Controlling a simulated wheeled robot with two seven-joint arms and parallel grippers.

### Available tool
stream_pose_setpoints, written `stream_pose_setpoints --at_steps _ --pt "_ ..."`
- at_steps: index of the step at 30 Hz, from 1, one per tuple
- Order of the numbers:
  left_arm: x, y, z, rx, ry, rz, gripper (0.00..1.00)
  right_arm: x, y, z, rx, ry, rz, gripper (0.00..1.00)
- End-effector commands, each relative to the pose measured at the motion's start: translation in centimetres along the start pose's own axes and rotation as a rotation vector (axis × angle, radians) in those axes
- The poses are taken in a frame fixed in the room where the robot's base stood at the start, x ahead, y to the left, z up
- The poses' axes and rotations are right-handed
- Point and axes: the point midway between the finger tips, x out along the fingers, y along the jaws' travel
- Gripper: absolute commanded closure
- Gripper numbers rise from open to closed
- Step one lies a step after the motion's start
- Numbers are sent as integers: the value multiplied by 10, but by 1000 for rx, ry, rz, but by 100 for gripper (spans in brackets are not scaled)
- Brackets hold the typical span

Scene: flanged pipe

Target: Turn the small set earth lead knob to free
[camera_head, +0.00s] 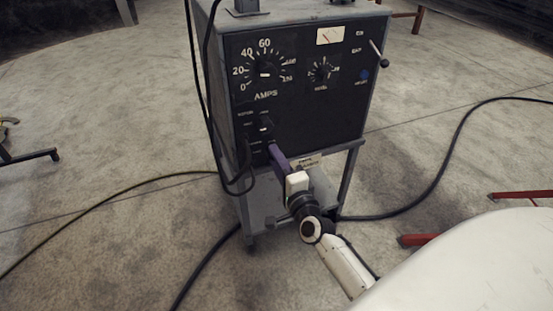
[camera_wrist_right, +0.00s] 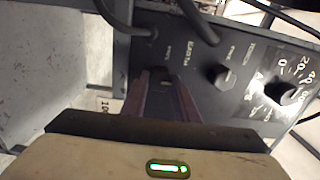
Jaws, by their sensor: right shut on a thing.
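The welding set is a grey cabinet with a black front panel (camera_head: 340,100), standing on a wheeled frame. My right gripper (camera_head: 271,148) reaches the panel's lower left part. In the right wrist view its two purple fingers (camera_wrist_right: 160,88) are shut on a small dark knob at the panel face. That earth lead knob is mostly hidden between the fingertips, and its pointing direction cannot be read. Another black knob (camera_wrist_right: 222,76) on the panel is apart from the fingers and also shows in the head view (camera_head: 265,123). My left gripper is not in view.
Black cables (camera_head: 208,100) hang down the panel's left side and plug in close to the gripper. The large amps knob (camera_head: 266,72) and a smaller dial (camera_head: 322,73) sit higher. Red stand legs (camera_head: 420,240) lie at the right. Concrete floor around is mostly clear.

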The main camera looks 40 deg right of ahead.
Motion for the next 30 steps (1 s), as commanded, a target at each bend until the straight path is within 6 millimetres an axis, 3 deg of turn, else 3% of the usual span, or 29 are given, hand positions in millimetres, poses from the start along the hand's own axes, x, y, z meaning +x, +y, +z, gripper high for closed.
stream_pose_setpoints --at_steps 5,8,30 --pt "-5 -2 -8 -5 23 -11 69 0 -2 0 -77 -1 2 95" --pt "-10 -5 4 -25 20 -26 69 0 -3 0 -146 -1 1 95" --pt "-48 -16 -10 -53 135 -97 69 0 -2 0 -838 -2 2 95"
